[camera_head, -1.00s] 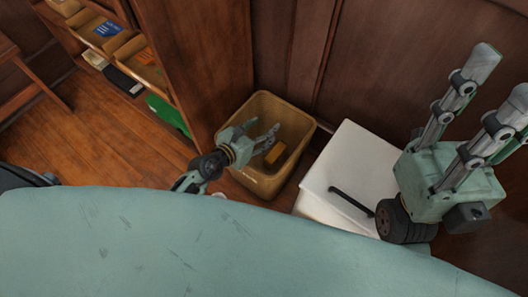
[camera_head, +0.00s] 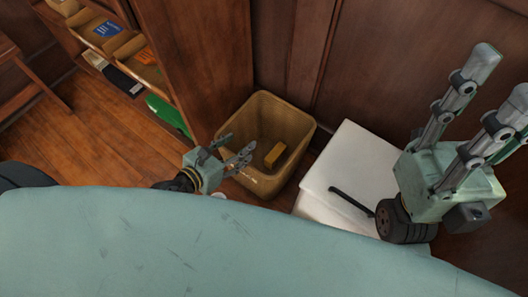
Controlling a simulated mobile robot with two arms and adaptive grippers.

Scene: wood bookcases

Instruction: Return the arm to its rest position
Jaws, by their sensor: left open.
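My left gripper (camera_head: 238,147) is open and empty. It is at the left front edge of a tan bin (camera_head: 262,186), with its fingers pointing right toward the bin's opening. A yellow-brown block (camera_head: 275,155) lies inside the bin, apart from the fingers. My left arm behind the gripper is mostly hidden by my own pale green body. My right gripper (camera_head: 502,77) is large at the right edge, with its two fingers spread and pointing up; nothing shows between them.
A white cabinet (camera_head: 350,160) with a black handle (camera_head: 350,201) stands right of the bin. A wooden bookcase (camera_head: 185,60) with books and a green item (camera_head: 167,114) is at the left. Wood panelling stands behind. Bare wooden floor (camera_head: 90,145) lies at the left.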

